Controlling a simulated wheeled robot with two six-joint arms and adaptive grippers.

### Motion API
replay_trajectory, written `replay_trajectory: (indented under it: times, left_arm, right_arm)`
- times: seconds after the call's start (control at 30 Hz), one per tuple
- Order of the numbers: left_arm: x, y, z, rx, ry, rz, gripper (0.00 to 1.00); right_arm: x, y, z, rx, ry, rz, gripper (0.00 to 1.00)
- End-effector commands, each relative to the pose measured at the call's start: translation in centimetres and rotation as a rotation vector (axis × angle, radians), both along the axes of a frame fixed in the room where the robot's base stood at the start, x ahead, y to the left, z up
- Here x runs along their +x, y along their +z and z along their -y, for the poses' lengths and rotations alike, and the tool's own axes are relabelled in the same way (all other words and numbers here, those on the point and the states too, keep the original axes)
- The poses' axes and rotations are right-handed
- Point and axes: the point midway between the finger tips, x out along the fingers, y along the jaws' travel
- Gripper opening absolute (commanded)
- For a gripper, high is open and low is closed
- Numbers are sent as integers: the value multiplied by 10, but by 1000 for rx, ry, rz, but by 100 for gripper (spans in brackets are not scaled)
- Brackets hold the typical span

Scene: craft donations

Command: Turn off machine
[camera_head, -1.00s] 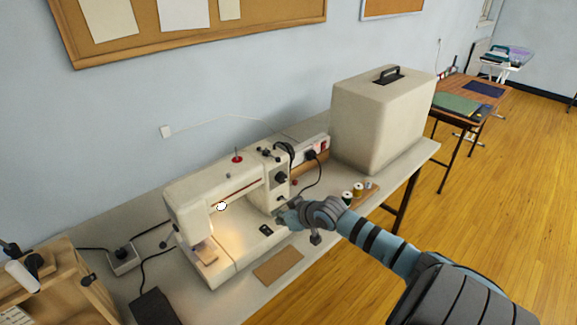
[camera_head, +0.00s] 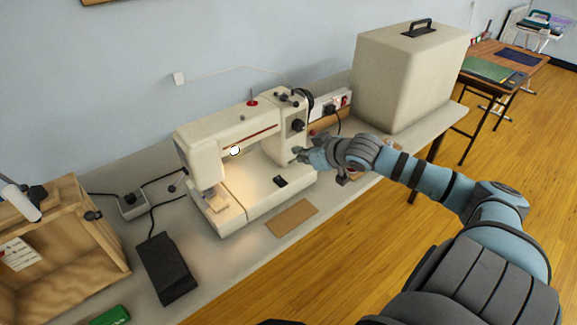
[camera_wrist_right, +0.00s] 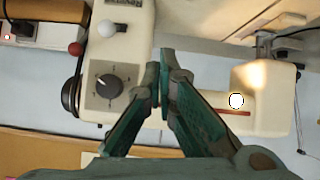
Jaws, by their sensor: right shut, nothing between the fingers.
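The cream sewing machine (camera_head: 240,130) stands on the table with light glowing below its head. Its pillar has a dark dial (camera_head: 298,125), which shows large in the right wrist view (camera_wrist_right: 109,86). A small black part (camera_head: 280,181) sits on the machine's front base; I cannot tell whether it is a switch. My right gripper (camera_head: 299,153) is shut and empty at the pillar's lower front. In the right wrist view its fingertips (camera_wrist_right: 160,72) meet beside the dial panel; contact with the machine is unclear. My left gripper is not in view.
A power strip (camera_head: 330,107) with a red switch lies behind the machine. A large beige case (camera_head: 400,85) stands right of it. A black foot pedal (camera_head: 167,268), a brown board (camera_head: 291,218) and a wooden box (camera_head: 70,250) are nearer. Cables run at the left.

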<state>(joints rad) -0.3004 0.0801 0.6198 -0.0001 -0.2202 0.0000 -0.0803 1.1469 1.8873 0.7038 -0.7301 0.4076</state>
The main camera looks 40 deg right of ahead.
Motion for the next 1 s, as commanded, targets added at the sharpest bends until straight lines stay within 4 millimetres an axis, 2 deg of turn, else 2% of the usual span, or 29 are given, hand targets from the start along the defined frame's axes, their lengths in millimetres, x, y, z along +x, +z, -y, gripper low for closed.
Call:
replay_trajectory:
  times: [0.03, 0.1, 0.17, 0.2, 0.3, 0.63, 0.77, 1.0]
  left_arm:
    - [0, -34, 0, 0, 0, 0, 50]
    - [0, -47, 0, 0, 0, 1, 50]
    - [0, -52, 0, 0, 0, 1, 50]
    - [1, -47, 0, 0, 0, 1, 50]
    - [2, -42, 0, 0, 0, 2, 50]
    - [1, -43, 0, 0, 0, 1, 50]
    - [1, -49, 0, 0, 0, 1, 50]
    - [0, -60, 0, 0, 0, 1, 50]
  right_arm:
    - [2, -15, -3, -6, 9, 6, 0]
    - [2, -10, -8, 2, 12, 2, 0]
    - [-2, -6, -17, 31, 6, -18, 0]
    - [-7, -1, -24, 70, -7, -43, 0]
    - [-9, -1, -24, 111, -38, -60, 0]
    - [-4, -4, -23, 112, -41, -54, 0]
    - [9, -14, -23, 119, -43, -51, 0]
    - [48, -46, -24, 118, -40, -56, 0]
